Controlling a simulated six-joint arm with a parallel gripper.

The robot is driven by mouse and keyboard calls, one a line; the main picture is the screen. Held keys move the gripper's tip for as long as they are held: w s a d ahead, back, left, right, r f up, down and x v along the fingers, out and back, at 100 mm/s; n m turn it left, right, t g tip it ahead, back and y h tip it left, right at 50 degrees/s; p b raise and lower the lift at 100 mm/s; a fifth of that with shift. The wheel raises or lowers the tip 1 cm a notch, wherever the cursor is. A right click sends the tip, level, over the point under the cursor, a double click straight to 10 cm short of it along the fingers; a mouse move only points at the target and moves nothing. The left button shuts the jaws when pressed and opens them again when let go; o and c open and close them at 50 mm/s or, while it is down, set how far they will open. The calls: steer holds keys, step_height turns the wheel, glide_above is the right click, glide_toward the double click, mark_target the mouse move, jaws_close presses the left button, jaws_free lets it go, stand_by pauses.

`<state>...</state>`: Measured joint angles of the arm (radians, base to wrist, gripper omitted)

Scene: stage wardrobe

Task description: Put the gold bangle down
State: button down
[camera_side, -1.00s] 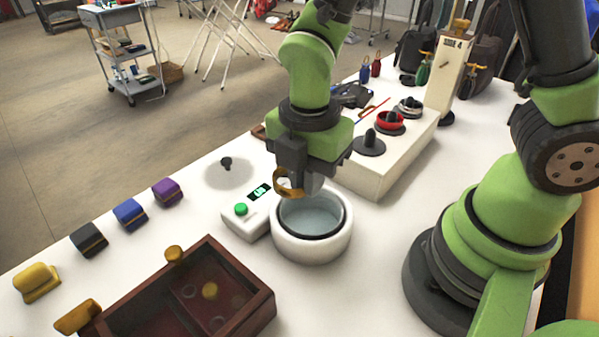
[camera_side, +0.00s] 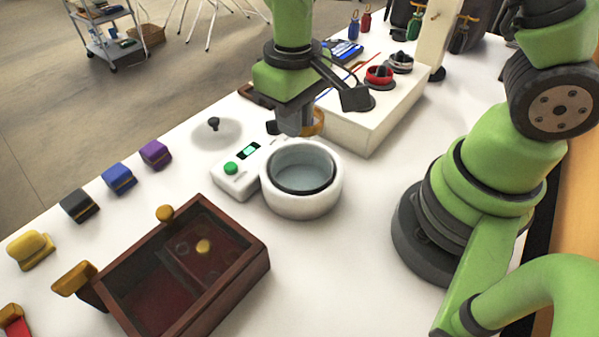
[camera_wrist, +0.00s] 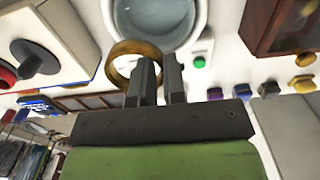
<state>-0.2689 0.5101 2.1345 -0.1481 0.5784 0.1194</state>
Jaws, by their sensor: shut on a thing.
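The gold bangle (camera_side: 319,122) is gripped in my gripper (camera_side: 293,128), above the back edge of the white round tub (camera_side: 275,200). In the wrist view the bangle (camera_wrist: 114,66) stands out to the left of my gripper's fingers (camera_wrist: 160,68), and part of it is hidden behind a finger. The bangle appears raised, not resting on the table. The tub holds clear liquid inside a dark rim.
A control box (camera_side: 232,182) with a green button adjoins the tub. A wooden box (camera_side: 255,268) stands front left. Several coloured blocks line the left edge.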

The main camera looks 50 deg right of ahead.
glide_above(293, 182)
steer(key=s+a, duration=0.2)
steer(key=f, duration=0.6)
steer(key=shift+w+f, duration=0.2)
steer(key=shift+f, duration=2.5)
steer(key=c, duration=1.6)
jaws_free()
steer(key=shift+f, duration=0.15)
steer(key=shift+o, duration=0.7)
